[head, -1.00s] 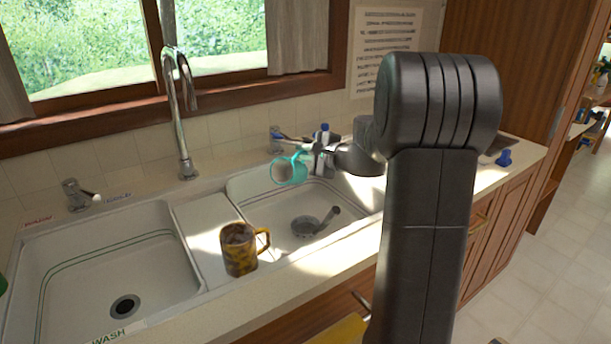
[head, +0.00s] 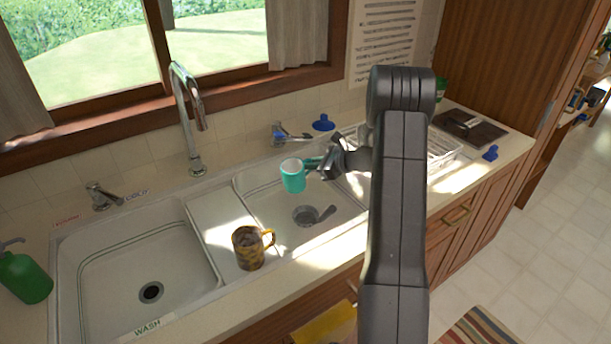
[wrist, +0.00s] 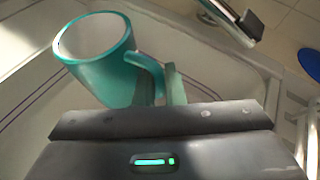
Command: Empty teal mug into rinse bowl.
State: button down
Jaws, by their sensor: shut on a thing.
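The teal mug (head: 293,178) is held in the air over the right-hand sink bowl (head: 262,216), beside the one marked WASH. It stands nearly upright, leaning slightly, with its opening up. My gripper (head: 316,165) is shut on its handle from the right. In the wrist view, the mug (wrist: 112,78) shows a pale inside, with no liquid that I can make out, and the fingers (wrist: 160,86) are at its handle. The lower inside of the mug is hidden.
A brown patterned mug (head: 248,250) stands on the divider between the bowls. A grey round utensil with a handle (head: 306,215) lies in the right bowl. A tall faucet (head: 190,120) stands behind, a dish rack (head: 440,150) to the right, a green bottle (head: 24,278) at far left.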

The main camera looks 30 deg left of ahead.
jog(key=shift+w+f+m+g+p, duration=0.55)
jog(key=shift+w+f+m, duration=0.15)
jog(key=shift+f, duration=0.25)
jog(key=shift+r, duration=0.1)
notch_tip(320, 180, up, 5)
jog(key=shift+f+p, duration=0.1)
jog(key=shift+p, duration=1.1)
